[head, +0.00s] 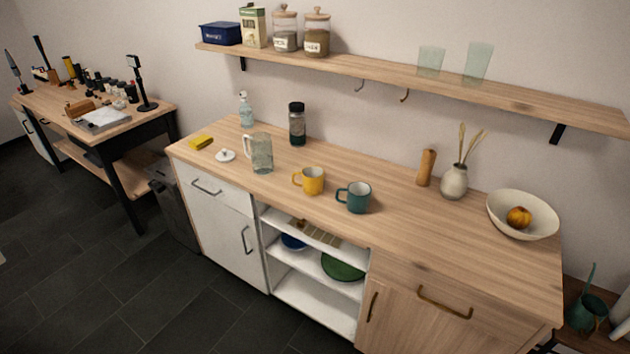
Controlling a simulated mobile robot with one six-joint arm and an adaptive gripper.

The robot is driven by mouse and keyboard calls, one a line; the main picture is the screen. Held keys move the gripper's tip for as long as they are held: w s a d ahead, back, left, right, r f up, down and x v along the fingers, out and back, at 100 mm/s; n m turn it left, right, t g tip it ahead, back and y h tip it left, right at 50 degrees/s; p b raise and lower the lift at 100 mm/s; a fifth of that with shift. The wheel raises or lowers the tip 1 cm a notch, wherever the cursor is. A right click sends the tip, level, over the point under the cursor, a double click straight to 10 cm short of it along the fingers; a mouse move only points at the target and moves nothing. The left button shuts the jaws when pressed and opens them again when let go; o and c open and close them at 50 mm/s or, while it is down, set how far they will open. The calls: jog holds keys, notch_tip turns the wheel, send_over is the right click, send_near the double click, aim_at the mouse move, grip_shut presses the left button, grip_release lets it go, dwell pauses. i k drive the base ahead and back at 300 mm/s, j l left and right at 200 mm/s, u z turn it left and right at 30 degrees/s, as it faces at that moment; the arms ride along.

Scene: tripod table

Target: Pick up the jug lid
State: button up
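The jug lid (225,155) is a small white round lid with a knob on top. It lies on the wooden counter (420,239) near its left end. A clear glass jug (262,154) with a handle stands just to the right of the lid, apart from it. The jug's top looks uncovered. My gripper does not show in the head view.
A yellow sponge (201,142) lies left of the lid. A spray bottle (246,109) and a dark-capped jar (297,124) stand behind. Yellow (313,181) and teal (357,197) mugs stand right of the jug. A wall shelf (390,78) runs above.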

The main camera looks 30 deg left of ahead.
aim_at(224, 156)
jog(key=u, duration=1.65)
